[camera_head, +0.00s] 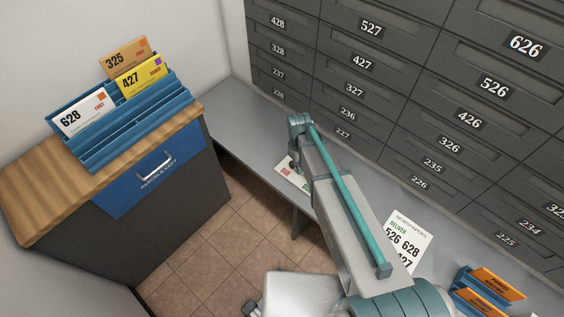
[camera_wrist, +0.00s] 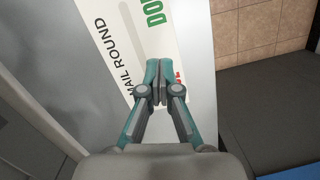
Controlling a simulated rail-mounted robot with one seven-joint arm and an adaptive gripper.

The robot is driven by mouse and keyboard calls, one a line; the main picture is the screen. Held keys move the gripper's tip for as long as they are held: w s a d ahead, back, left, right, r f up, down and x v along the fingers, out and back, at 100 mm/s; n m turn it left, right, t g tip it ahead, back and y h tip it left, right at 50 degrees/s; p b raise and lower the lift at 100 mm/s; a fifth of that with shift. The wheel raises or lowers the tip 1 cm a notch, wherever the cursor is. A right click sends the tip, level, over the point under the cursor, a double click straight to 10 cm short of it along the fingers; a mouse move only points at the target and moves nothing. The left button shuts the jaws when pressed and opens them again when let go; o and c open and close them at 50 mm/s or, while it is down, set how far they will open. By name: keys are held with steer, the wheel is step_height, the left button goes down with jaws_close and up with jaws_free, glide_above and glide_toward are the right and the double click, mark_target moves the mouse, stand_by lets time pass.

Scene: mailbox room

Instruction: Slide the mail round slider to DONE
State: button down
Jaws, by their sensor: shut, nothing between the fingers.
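The mail round slider panel (camera_wrist: 174,22) is a white plate on the grey counter, with black MAIL ROUND lettering, green letters starting "DO" at the top and a red label mostly behind my fingers. In the head view the panel (camera_head: 283,170) lies partly behind my arm, showing red DUE; my gripper is mostly hidden there.
Grey numbered mailboxes (camera_head: 370,65) rise behind the counter (camera_head: 245,125). A cabinet (camera_head: 190,200) with a blue mail rack (camera_head: 130,135) stands left. Tiled floor (camera_head: 220,250) is open between cabinet and counter.

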steer(key=w+a+r+n+t, duration=0.25)
steer(key=w+a+r, duration=0.2)
steer(key=w, duration=0.25)
steer(key=shift+g+y, duration=0.3)
steer(key=shift+g, duration=0.15)
steer(key=shift+a+f+b, duration=0.2)
steer(key=shift+f+b, duration=0.95)
steer(key=shift+f, duration=1)
steer(key=shift+a+f+b, duration=0.2)
steer(key=shift+f+b, duration=0.95)
steer(key=shift+f, duration=0.95)
steer(key=shift+s+d+b, duration=0.15)
steer(key=shift+s+d, duration=0.9)
steer(key=shift+d, duration=0.35)
steer(key=shift+s+d+b, duration=0.1)
steer(key=shift+s+d, duration=0.95)
steer(key=shift+d, duration=0.3)
steer(key=shift+s+d+b, duration=0.15)
steer(key=shift+s+d, duration=0.9)
steer(key=shift+d, duration=0.35)
step_height(320, 180, up, 7)
steer(key=p, duration=0.4)
steer(key=shift+w+a+p, duration=0.3)
steer(key=shift+w+a, duration=0.05)
steer(key=shift+a, duration=0.05)
